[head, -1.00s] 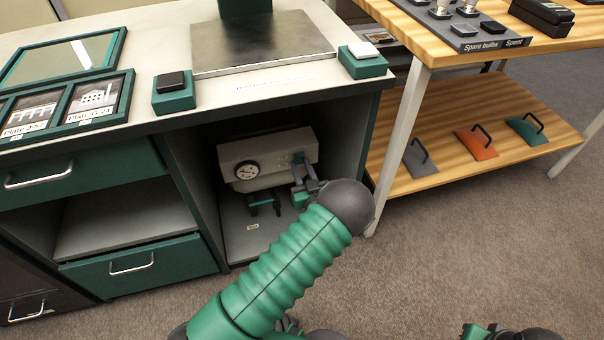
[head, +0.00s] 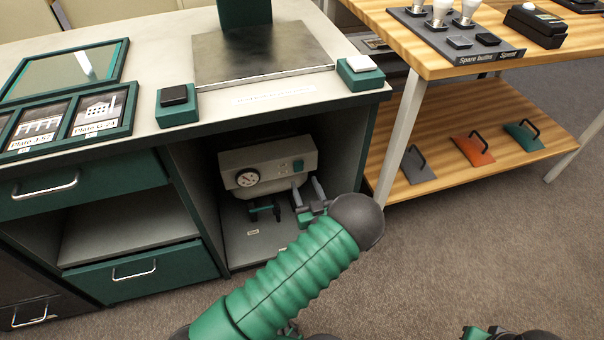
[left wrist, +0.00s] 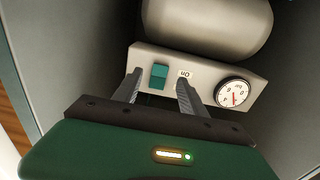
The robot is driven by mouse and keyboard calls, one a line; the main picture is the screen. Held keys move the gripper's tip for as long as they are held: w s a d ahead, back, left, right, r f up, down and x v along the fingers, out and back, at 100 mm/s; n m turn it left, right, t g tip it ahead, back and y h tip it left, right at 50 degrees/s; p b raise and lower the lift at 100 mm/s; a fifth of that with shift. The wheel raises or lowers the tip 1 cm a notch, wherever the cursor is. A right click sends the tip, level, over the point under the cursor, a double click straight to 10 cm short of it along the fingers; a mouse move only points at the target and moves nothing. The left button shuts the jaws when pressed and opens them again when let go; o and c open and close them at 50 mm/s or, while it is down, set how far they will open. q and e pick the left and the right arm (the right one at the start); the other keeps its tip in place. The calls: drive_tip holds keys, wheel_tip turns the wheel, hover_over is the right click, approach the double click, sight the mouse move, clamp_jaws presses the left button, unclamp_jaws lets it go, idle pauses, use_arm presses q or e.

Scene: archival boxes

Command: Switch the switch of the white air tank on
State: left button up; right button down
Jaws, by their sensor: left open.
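The white air tank unit (head: 268,160) stands in the open lower bay of the desk, with a round gauge (head: 247,177) on its front panel. Its teal rocker switch (head: 298,166) is at the panel's right in the head view. In the left wrist view the switch (left wrist: 159,76) sits beside an upside-down "on" label (left wrist: 184,74) and the gauge (left wrist: 234,93). Which way the rocker is tipped I cannot tell. My left gripper (head: 305,184) is open and empty, just in front of and below the switch, apparently apart from it.
Bay walls close in on both sides of my left gripper. The desktop holds a black button (head: 174,96) and a white button (head: 360,64). A wooden shelf table (head: 450,140) stands at the right.

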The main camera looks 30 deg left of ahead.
use_arm(q)
drive_tip(key=p+v, duration=0.4)
drive_tip(key=v, duration=0.8)
drive_tip(key=shift+s, duration=0.2)
drive_tip(key=shift+w+d, duration=0.1)
